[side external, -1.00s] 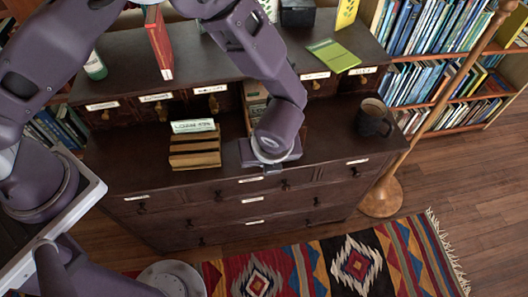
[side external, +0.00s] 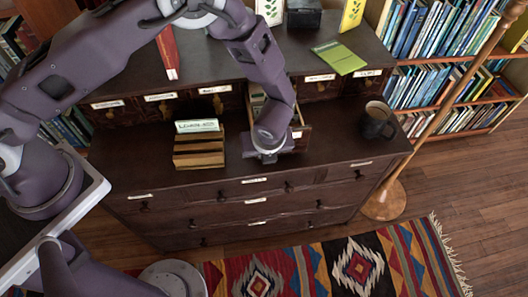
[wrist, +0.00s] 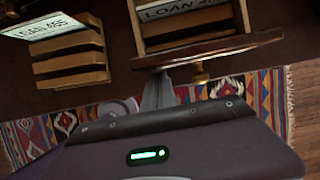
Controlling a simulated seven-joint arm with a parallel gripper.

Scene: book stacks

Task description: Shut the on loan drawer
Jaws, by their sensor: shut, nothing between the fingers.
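A small drawer (side external: 302,132) stands pulled out from the upper row of the dark desk, partly hidden behind my arm. In the wrist view the open drawer (wrist: 208,50) shows its wooden front edge, a brass knob (wrist: 201,76) and a card reading "LOAN" inside. My gripper (wrist: 158,78) is shut and empty, its fingertips close to the outer side of the drawer front, left of the knob. I cannot tell whether they touch it. In the side view my gripper (side external: 267,158) is low over the desk top, and its fingers are hard to make out.
A slatted wooden card holder (side external: 198,150) with a "LOAN" card stands on the desk left of my gripper. A dark mug (side external: 376,122) stands to the right. Closed labelled drawers flank the open one. The desk's front edge and a patterned rug (side external: 330,265) lie nearer.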

